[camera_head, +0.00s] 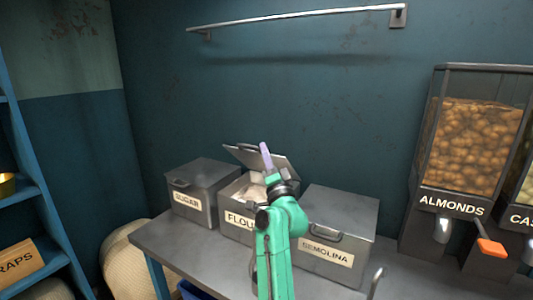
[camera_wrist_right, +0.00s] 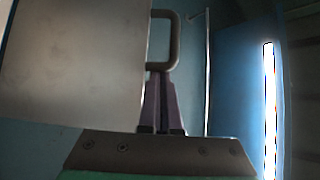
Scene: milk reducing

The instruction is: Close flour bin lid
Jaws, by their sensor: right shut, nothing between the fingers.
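The flour bin (camera_head: 233,208) is a grey metal box in the middle of the table, its label partly hidden by my right arm. Its lid (camera_head: 243,155) is raised and leans back, with pale flour (camera_head: 257,193) showing below. My right gripper (camera_head: 264,148) is shut and empty, its pale purple fingers in front of the raised lid. In the right wrist view the fingers (camera_wrist_right: 163,80) point up beside the grey lid plate (camera_wrist_right: 75,60), close to its loop handle (camera_wrist_right: 165,40). I cannot tell whether they touch. My left gripper is not in view.
The sugar bin (camera_head: 202,180) at left and the semolina bin (camera_head: 340,212) at right are closed. An almond dispenser (camera_head: 475,150) stands further right. A metal rail (camera_head: 295,16) runs along the wall above. A blue shelf (camera_head: 35,190) is at far left.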

